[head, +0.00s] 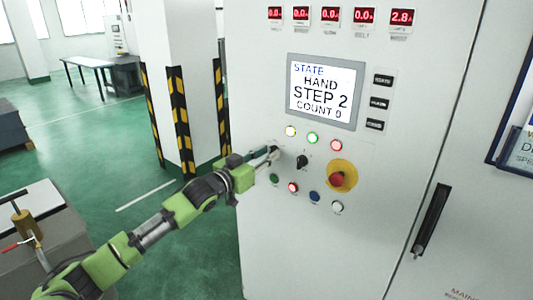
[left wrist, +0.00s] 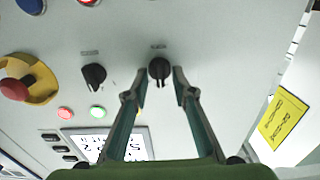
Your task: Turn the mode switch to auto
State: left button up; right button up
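A grey control cabinet carries two black rotary switches, and I cannot read their labels. The left switch (left wrist: 159,71) is between the fingertips of my left gripper (head: 273,154); in the head view the gripper mostly covers it. In the left wrist view the gripper (left wrist: 161,74) is open, one finger on each side of this knob, and a firm grip is not visible. The other switch (head: 302,161) stands free to the right, and shows in the left wrist view (left wrist: 94,76). The screen (head: 323,92) reads STATE HAND, STEP 2, COUNT 0. My right gripper is not in view.
A red emergency stop on a yellow base (head: 342,177) sits right of the switches. Lit buttons lie above, such as the green one (head: 312,138), and below, such as the red one (head: 293,187). A black door handle (head: 431,220) is at right. A striped pillar (head: 180,120) stands behind my arm.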

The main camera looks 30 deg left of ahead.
pick_arm(q)
grip_shut()
jog(key=shift+m, duration=0.5)
jog(key=m, duration=0.3)
jog(key=shift+m, duration=0.4)
jog(key=shift+d+m, duration=0.15)
jog(key=shift+m, duration=1.95)
jog(key=shift+f, duration=0.1)
